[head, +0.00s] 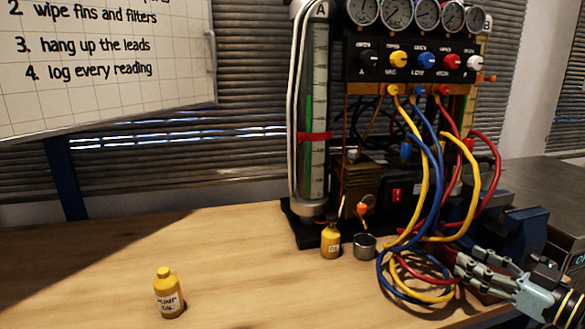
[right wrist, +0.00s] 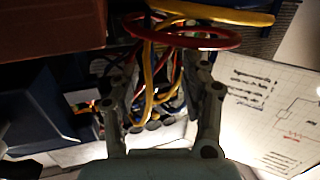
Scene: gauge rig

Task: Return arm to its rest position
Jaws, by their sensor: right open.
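My right gripper (head: 462,268) is at the lower right in the head view, beside the hoses at the rig's right front. In the right wrist view its two fingers (right wrist: 160,90) stand apart, with yellow, red and blue hoses (right wrist: 170,70) showing between and beyond them. I cannot tell whether the fingers touch a hose. Nothing is clearly held. My left gripper is not in view.
The gauge rig (head: 395,190) stands at the back of the wooden bench, its hoses (head: 425,170) looping down in front. A yellow bottle (head: 331,240) and metal cup (head: 364,246) stand before it. Another yellow bottle (head: 168,296) is front left. A blue vise (head: 520,228) is right.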

